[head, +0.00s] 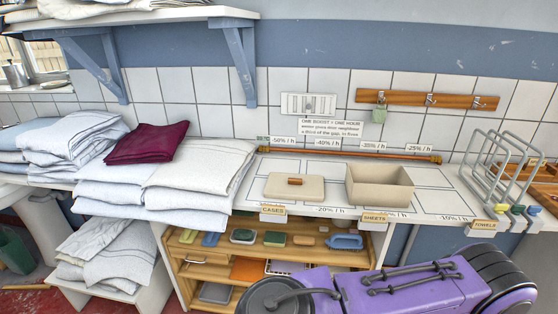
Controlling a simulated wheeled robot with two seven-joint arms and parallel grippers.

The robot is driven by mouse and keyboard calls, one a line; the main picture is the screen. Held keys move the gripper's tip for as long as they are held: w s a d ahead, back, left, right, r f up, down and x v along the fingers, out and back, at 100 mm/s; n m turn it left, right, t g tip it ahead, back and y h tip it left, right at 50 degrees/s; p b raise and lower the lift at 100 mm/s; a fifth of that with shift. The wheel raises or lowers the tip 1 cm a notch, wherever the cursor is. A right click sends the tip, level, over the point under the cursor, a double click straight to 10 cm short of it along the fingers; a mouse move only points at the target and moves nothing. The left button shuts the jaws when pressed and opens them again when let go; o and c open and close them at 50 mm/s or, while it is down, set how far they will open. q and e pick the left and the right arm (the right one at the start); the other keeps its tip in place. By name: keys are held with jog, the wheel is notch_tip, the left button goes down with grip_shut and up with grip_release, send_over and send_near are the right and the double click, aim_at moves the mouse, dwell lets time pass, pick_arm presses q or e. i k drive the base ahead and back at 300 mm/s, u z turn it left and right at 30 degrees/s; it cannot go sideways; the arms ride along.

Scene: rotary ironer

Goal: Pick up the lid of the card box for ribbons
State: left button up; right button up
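The lid (311,190) is a flat beige rectangular piece with a small brown handle on top. It lies on the white worktop near the middle of the head view, behind the CASES label. An open beige box (378,196), which looks like the card box for ribbons, stands to its right behind the SHEETS label. The lid and box are apart, with a narrow gap between them. What is inside the box is hard to make out. Neither of my grippers shows in the head view.
Folded white linen stacks (160,185) and a dark red cloth (147,142) lie left of the lid. A long brown rod (349,154) lies along the wall behind. Wire racks (506,170) stand at right.

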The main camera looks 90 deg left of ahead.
aim_at(298, 187)
jog(key=k, duration=0.3)
jog(key=u, duration=1)
